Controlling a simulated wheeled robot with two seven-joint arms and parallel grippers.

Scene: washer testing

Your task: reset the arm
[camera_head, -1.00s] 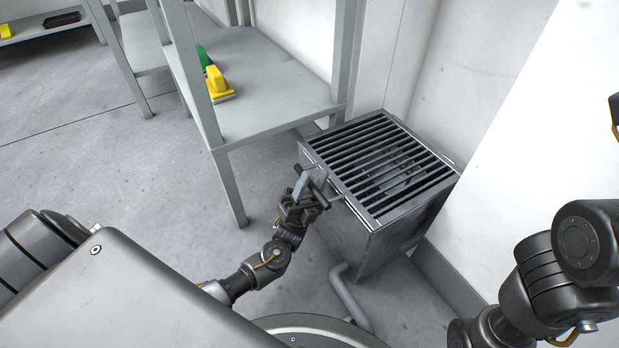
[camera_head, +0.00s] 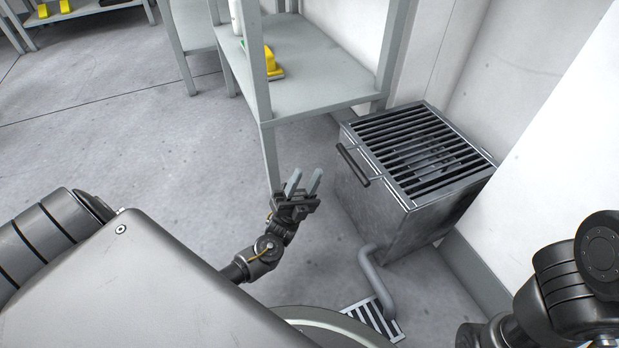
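My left gripper (camera_head: 304,183) is in the middle of the view, above the floor and to the left of the metal box. Its two pale fingers stand apart with nothing between them. It is clear of the box's dark handle (camera_head: 352,165). My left arm (camera_head: 262,255) reaches up from the lower part of the view. My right arm (camera_head: 570,285) shows at the lower right edge, and its gripper is out of view.
The metal box (camera_head: 400,220) with a slatted grate top (camera_head: 425,150) stands right of the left gripper. A grey shelf table (camera_head: 310,90) holding a yellow object (camera_head: 272,64) stands behind. A pipe (camera_head: 368,262) and floor drain (camera_head: 374,318) lie below the box. Floor on the left is clear.

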